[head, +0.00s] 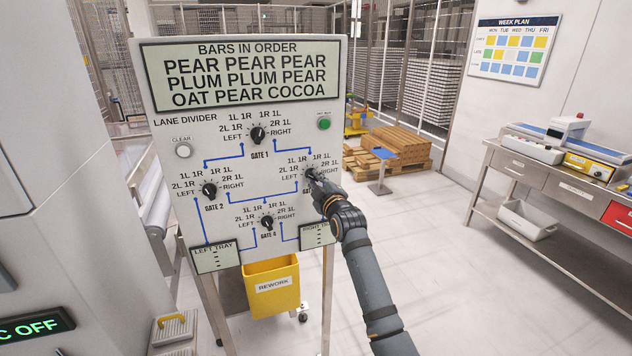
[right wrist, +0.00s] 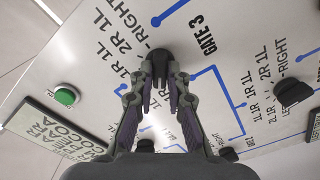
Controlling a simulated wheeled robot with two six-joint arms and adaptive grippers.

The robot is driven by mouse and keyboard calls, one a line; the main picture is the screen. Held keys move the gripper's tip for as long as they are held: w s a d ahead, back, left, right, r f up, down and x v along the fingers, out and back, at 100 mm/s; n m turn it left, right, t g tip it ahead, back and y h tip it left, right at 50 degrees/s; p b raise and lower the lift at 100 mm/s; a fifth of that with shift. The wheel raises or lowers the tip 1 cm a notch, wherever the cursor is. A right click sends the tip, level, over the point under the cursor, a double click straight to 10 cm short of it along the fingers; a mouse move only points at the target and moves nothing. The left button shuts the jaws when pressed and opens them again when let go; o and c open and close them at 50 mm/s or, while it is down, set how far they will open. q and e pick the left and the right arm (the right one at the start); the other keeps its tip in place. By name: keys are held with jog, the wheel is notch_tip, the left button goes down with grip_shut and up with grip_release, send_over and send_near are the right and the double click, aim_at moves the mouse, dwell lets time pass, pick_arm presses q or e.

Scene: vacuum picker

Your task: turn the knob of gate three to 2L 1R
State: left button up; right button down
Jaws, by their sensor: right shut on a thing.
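The upright lane divider board (head: 165,95) stands in front of me in the head view. The gate three knob (head: 310,173) is a small dark knob on the right side of the board, with position labels arched around it. My right gripper (head: 315,179) reaches in from the lower right and is shut on this knob. In the right wrist view, the fingertips of the right gripper (right wrist: 161,78) close around the dark knob (right wrist: 160,55), beside the GATE 3 label. The fingers hide its pointer, so I cannot tell its setting. My left gripper is not in view.
The board also carries the gate 1 knob (head: 258,134), gate 2 knob (head: 209,190), gate 4 knob (head: 267,222), a green button (head: 324,123) and a white clear button (head: 183,151). Open floor lies to the right.

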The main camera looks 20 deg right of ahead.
jog(key=c, duration=1.3)
grip_release()
jog(key=s, duration=1.2)
jog(key=shift+d, duration=0.2)
